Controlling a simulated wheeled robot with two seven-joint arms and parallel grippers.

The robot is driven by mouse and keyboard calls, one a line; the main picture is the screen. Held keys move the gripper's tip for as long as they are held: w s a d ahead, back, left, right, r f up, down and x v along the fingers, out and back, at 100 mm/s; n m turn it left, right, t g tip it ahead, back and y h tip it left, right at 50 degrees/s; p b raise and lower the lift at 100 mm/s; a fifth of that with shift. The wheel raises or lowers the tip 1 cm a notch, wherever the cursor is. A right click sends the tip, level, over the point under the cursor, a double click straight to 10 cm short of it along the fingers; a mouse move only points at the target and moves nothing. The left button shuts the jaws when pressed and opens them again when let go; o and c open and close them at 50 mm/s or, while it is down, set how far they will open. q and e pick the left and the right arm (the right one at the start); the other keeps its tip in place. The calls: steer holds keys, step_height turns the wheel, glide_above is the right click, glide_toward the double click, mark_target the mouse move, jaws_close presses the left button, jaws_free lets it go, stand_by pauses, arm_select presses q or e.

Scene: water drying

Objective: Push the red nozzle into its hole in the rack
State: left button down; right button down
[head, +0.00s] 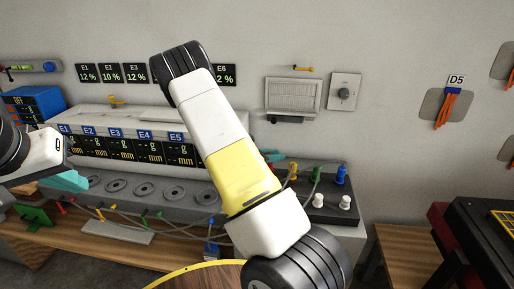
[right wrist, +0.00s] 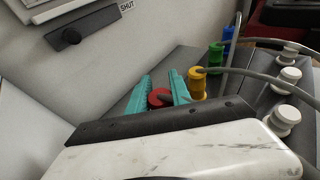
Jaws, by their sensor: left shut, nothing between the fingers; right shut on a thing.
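The red nozzle (right wrist: 158,98) sits between the two teal fingers of my right gripper (right wrist: 162,84) in the right wrist view. The gripper is shut on it, beside the yellow nozzle (right wrist: 197,83). Its lower part and its hole are hidden by the gripper body, so I cannot tell how deep it sits. The dark rack (head: 327,213) stands on the bench in the head view. My right arm covers its left part; only a bit of teal finger (head: 276,157) shows behind the arm. My left gripper (head: 66,181) is shut and empty at the left, apart from the rack.
Green (head: 317,174) and blue (head: 341,175) nozzles and white knobs (head: 345,202) stand on the rack. Grey hoses arch close to the fingers. A grey machine with several round ports (head: 145,189) fills the bench's left side. The wall is close behind.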

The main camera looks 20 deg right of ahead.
steer(key=shift+f, duration=1.5)
steer(key=c, duration=1.1)
jaws_free()
steer(key=shift+a, duration=0.1)
steer(key=v, duration=0.7)
steer(key=shift+a+r, duration=0.1)
steer(key=shift+a, duration=0.2)
